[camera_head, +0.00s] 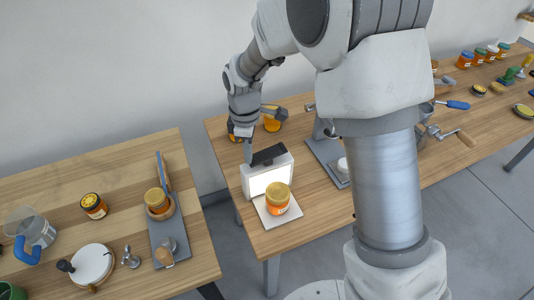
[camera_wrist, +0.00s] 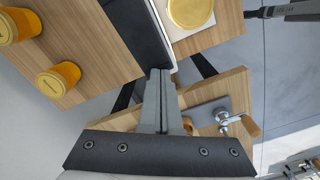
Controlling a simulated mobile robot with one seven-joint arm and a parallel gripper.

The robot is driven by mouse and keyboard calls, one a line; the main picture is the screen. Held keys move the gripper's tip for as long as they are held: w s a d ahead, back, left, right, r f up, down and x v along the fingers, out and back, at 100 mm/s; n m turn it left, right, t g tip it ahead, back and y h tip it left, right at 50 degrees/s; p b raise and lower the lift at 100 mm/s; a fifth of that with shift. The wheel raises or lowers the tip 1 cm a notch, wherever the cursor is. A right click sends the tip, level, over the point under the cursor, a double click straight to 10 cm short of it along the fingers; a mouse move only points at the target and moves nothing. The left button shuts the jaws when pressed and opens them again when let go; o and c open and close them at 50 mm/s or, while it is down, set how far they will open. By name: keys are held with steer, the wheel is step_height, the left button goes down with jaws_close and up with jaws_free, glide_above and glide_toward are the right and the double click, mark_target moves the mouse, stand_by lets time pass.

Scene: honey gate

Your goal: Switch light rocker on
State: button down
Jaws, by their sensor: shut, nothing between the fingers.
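The light box (camera_head: 267,178) is a white housing near the left end of the middle table, with a bright white front panel. My gripper (camera_head: 248,158) is shut and empty, pointing down at the left end of the rocker. In the wrist view its closed fingertips (camera_wrist: 159,73) appear close to the near end of the dark strip. I cannot tell whether they touch it. The rocker's tilt is unclear.
A honey jar (camera_head: 278,196) stands on a white plate (camera_head: 268,217) before the light box. Orange jars (camera_head: 272,123) stand behind my gripper. A grey press-like stand (camera_head: 327,155) is to the right. A gap separates the left table (camera_head: 120,160).

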steer(key=shift+r, duration=0.2)
stand_by(0.3)
steer(key=s+a, duration=0.2)
steer(key=a, duration=0.3)
steer(key=shift+s+a+r+p, duration=0.25)
steer(key=shift+s+r+p, duration=0.05)
steer(key=shift+p, duration=0.05)
stand_by(0.3)
step_height(320, 180, up, 8)
steer(key=p, duration=0.5)
steer(key=shift+p, duration=0.3)
steer(key=s+d+r+m+t, duration=0.35)
steer(key=d+r+m, duration=0.45)
steer(key=d+r, duration=0.7)
steer(key=s+d+r+m+t, duration=0.2)
steer(key=s+d+r+m, duration=0.1)
steer(key=s+d+m, duration=0.6)
steer(key=shift+s+d+r, duration=0.15)
steer(key=shift+s+d, duration=1.25)
steer(key=shift+s, duration=0.8)
